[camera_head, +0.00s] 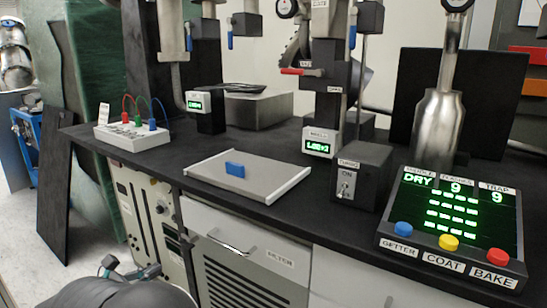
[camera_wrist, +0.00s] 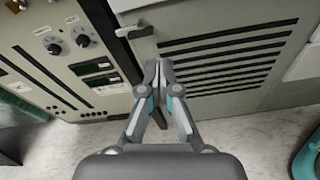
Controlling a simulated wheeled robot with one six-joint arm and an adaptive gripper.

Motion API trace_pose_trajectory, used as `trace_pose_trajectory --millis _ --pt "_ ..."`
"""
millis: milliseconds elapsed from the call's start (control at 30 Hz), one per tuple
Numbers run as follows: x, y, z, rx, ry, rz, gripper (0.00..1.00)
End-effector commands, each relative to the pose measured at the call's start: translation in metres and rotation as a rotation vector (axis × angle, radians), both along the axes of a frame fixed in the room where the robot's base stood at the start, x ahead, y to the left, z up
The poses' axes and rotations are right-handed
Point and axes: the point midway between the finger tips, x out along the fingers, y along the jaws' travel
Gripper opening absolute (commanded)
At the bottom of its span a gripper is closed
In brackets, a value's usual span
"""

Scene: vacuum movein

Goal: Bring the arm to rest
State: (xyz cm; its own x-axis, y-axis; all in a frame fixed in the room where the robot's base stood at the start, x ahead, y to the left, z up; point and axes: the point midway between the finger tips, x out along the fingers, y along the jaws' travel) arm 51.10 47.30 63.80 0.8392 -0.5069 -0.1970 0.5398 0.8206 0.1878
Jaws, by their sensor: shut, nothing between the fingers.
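My gripper (camera_wrist: 158,66) is in the middle of the wrist view. Its two fingers meet at the tips, with nothing between them. It hangs in front of the cabinet fronts below the bench and points towards a vented grey panel (camera_wrist: 225,65), apart from it as far as I can tell. In the head view a rounded grey part of my arm shows at the bottom left. The gripper's fingertips cannot be made out clearly there.
A black bench top (camera_head: 330,205) runs across the head view. A cabinet handle (camera_wrist: 134,31) sticks out near my fingers. Pale floor (camera_wrist: 240,130) lies open below.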

Motion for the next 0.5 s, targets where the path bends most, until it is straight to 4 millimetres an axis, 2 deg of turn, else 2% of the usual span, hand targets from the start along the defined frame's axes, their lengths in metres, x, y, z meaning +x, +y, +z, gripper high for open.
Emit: trace_pose_trajectory --millis 33,100,200,333,500 --pt "-0.006 -0.006 -0.017 0.038 0.035 -0.015 0.00" --pt "-0.017 -0.017 -0.034 0.114 0.084 -0.046 0.00" --pt "-0.030 -0.040 -0.050 0.235 0.147 -0.117 0.00" --pt "-0.043 -0.078 -0.057 0.403 0.207 -0.247 0.00" --pt "-0.061 -0.136 -0.054 0.644 0.253 -0.462 0.00"
